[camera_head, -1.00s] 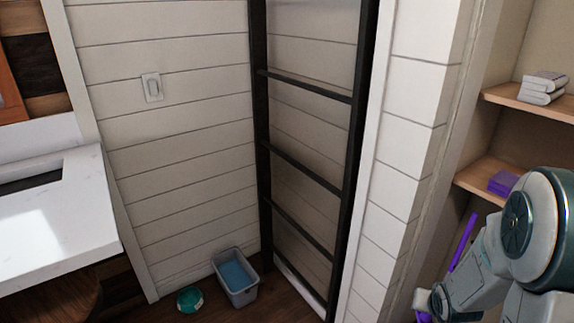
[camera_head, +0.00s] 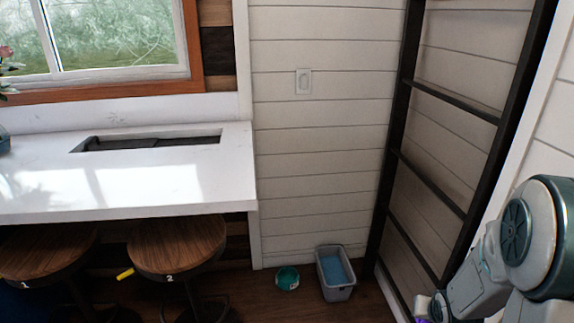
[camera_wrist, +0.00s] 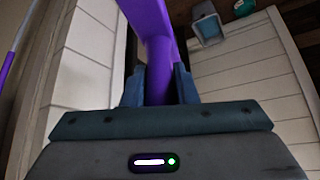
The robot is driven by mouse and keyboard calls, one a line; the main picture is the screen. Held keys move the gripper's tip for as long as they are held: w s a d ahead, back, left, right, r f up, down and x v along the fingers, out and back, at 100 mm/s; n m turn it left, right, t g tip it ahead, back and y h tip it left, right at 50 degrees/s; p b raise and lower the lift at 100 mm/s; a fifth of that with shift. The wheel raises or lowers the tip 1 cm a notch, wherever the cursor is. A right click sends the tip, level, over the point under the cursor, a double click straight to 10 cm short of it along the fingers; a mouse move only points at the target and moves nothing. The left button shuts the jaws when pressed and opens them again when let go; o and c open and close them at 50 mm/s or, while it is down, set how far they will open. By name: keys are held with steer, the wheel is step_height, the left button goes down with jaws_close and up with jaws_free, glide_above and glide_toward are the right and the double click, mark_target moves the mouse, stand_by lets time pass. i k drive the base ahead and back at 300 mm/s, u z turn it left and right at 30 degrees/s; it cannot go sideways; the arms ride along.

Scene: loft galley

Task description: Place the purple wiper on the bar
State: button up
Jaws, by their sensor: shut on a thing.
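The purple wiper (camera_wrist: 160,50) is between the two fingers of my gripper (camera_wrist: 159,85) in the wrist view. My gripper is shut on it, and the wiper runs up past the top edge of that view. In the head view my arm is at the lower right; the gripper is mostly hidden or cut off, with only a bit of purple at the bottom edge. The bar (camera_head: 190,203) is the white counter at the left, under the window, well away from my gripper. It has a dark rectangular recess towards its back.
Two round wooden stools, marked 1 (camera_head: 45,250) and 2 (camera_head: 180,240), stand under the bar's front. A grey bin (camera_head: 337,290) and a teal round item (camera_head: 287,278) are on the floor. A dark ladder (camera_head: 440,180) stands right. A purple-and-pale rod (camera_wrist: 12,65) shows in the wrist view.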

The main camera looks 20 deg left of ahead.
mark_target(173, 183)
steer(key=u, duration=2.1)
steer(key=i, duration=0.25)
